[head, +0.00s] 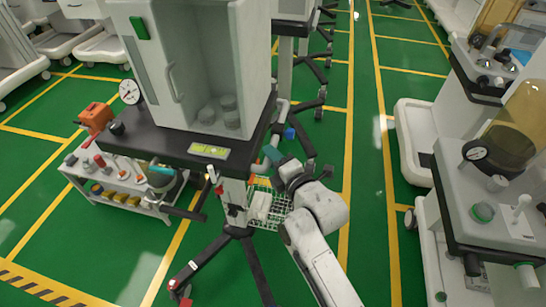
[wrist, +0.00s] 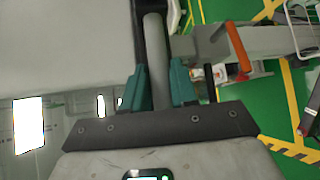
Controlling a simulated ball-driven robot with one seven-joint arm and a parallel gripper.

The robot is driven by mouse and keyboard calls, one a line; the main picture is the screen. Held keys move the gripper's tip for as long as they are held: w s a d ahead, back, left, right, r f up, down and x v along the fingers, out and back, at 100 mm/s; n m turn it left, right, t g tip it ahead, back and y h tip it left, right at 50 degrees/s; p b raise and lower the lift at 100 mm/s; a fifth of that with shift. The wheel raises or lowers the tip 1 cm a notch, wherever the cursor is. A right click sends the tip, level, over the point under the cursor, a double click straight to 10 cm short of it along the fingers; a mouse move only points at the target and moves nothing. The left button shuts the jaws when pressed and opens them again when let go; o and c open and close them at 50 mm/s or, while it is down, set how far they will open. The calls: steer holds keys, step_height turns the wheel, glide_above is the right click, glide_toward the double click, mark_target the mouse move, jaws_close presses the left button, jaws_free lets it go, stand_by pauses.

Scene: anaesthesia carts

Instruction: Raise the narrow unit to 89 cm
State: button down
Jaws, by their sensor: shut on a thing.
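The narrow unit (head: 145,143) is a grey cabinet on a dark top, carried by a column on a dark legged base. A small yellow-green display (head: 209,151) is on its front edge; its digits are too small to read. My gripper (head: 271,157) is at the right side of the unit, below the edge of its top. In the wrist view the teal fingers of my gripper (wrist: 158,88) are shut on a grey bar (wrist: 154,50), one finger on each side. A small red-tipped lever (head: 219,188) shows by the column in the head view.
A low trolley with bottles (head: 125,185) stands close on the left. A wire basket (head: 266,207) sits behind my wrist. Other carts (head: 490,200) stand on the right. Green floor with yellow lines is clear between the unit and those carts.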

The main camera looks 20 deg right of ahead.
step_height(320, 180, up, 5)
steer(key=shift+f+p, duration=0.15)
steer(key=shift+p, duration=1.1)
steer(key=shift+f, duration=0.15)
steer(key=c, duration=1)
jaws_free()
steer(key=shift+f, duration=0.2)
steer(key=shift+o, duration=0.2)
steer(key=s+d+r, duration=0.1)
steer(key=s, duration=0.9)
steer(key=shift+s+d+r+b, duration=0.25)
steer(key=shift+s+d+b, duration=0.05)
steer(key=shift+b, duration=0.15)
